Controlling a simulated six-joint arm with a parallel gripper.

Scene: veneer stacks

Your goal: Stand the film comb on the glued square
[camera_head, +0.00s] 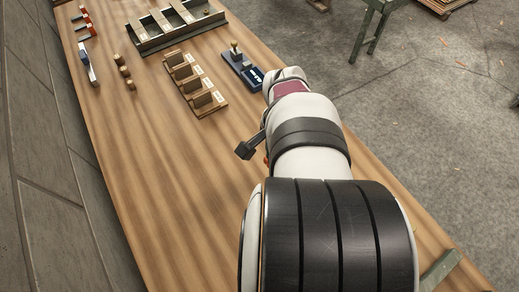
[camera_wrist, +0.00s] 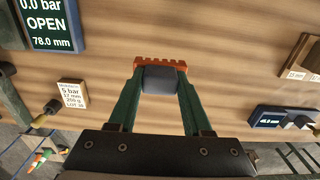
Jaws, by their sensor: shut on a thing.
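In the wrist view my gripper (camera_wrist: 160,90) has its two green fingers shut on the film comb. The comb has an orange toothed edge (camera_wrist: 160,63) and a dark grey body (camera_wrist: 160,79) between the fingertips. It is held over bare wood-grained table; I cannot tell how high, or whether it touches the surface. I cannot make out a glued square in either view.
A wooden rack (camera_head: 195,84) with several blocks and a dark blue device (camera_head: 243,70) stand on the table (camera_head: 160,150). A green metal frame (camera_head: 145,44) is behind them. Red-handled tools (camera_head: 84,22) lie upper left. The wrist view shows an "OPEN" display (camera_wrist: 48,22) and a printed card (camera_wrist: 73,94).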

